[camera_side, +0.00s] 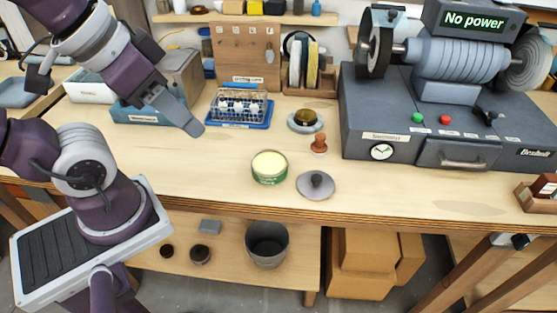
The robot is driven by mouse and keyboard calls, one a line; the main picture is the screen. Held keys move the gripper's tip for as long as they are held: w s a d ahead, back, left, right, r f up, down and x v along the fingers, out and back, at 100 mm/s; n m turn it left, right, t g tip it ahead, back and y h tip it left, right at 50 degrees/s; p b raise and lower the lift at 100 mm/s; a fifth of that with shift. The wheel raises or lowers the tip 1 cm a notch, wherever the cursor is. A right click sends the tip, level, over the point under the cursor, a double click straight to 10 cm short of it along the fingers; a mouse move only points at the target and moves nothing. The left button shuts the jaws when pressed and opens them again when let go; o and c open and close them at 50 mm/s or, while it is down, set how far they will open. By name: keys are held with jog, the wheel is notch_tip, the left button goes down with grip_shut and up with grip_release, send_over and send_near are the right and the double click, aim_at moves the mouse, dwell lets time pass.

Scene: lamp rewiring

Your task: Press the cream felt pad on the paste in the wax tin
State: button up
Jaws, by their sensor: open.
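The wax tin (269,168) is a green, round, open tin near the front edge of the bench, with pale yellow paste inside. A small reddish-brown knobbed tool (319,143) stands upright behind and right of the tin. A cream felt pad is not clearly visible; I cannot tell whether one is under this knob. My gripper (188,124) is above the bench, left of and behind the tin, apart from both. It points down and right, is open, and nothing shows between its fingers.
A grey disc with a dark knob (315,185) lies right of the tin. A round dish (305,121) and a blue tray with a wire rack (239,110) stand behind. A large grey grinder (430,120) fills the right. The bench left of the tin is clear.

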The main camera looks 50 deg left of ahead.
jog(key=shift+w, duration=0.1)
jog(key=shift+c, duration=0.7)
jog(key=m+g, duration=0.6)
jog(key=m, duration=0.3)
send_over(321, 135)
notch_tip(321, 135, down, 13)
jog(key=shift+f, duration=4.15)
